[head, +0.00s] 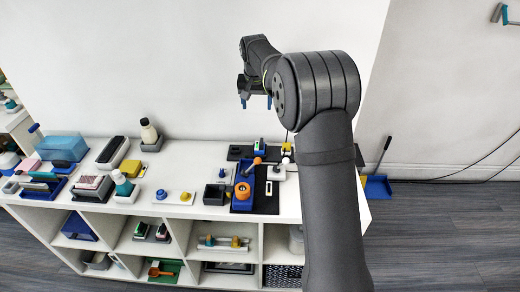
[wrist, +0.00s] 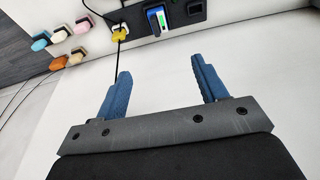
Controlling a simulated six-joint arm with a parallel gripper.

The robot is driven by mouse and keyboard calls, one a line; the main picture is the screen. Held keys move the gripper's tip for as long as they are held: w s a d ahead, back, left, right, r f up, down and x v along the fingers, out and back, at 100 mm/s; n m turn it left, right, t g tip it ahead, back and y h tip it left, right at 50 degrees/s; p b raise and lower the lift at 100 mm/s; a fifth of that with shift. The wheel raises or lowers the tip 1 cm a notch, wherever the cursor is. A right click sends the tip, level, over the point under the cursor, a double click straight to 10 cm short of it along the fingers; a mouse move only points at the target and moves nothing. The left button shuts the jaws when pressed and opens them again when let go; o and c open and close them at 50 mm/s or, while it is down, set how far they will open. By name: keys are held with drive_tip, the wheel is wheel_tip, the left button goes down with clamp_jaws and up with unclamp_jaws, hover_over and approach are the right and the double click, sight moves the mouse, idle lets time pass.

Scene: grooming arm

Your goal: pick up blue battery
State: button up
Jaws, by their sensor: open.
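A small blue block with a white and green face, which looks like the blue battery (wrist: 157,20), sits on a dark base at the top of the wrist view. In the head view it is the small blue piece (head: 259,146) on the dark plate at the back of the shelf top. Its lower part is hard to make out. My gripper (wrist: 160,66) is open, with two blue fingers apart and nothing between them. In the head view my gripper (head: 255,99) hangs above the back of the shelf, higher than the battery and apart from it.
A yellow plug-like piece (wrist: 119,33) with a cable stands left of the battery in the wrist view. A blue tray (head: 243,196) with an orange-handled tool is in front. A cream bottle (head: 149,132) and several boxes stand left. The white wall is close behind.

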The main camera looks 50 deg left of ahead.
wheel_tip(320, 180, down, 5)
drive_tip(key=w+a+g, duration=0.1)
drive_tip(key=w+a, duration=0.1)
drive_tip(key=a, duration=0.1)
hover_over(258, 148)
drive_tip(key=shift+h, duration=0.4)
wheel_tip(258, 148, down, 12)
drive_tip(key=shift+r, duration=0.1)
drive_tip(key=shift+w+a+f, duration=0.1)
drive_tip(key=shift+w+f, duration=0.1)
drive_tip(key=shift+f, duration=0.7)
drive_tip(key=shift+w+f, duration=0.2)
drive_tip(key=shift+f, duration=0.7)
drive_tip(key=shift+w+a+f, duration=0.1)
drive_tip(key=shift+w+f, duration=0.1)
drive_tip(key=shift+f, duration=0.7)
drive_tip(key=shift+d, duration=0.1)
drive_tip(key=shift+c, duration=0.4)
drive_tip(key=c, duration=1.1)
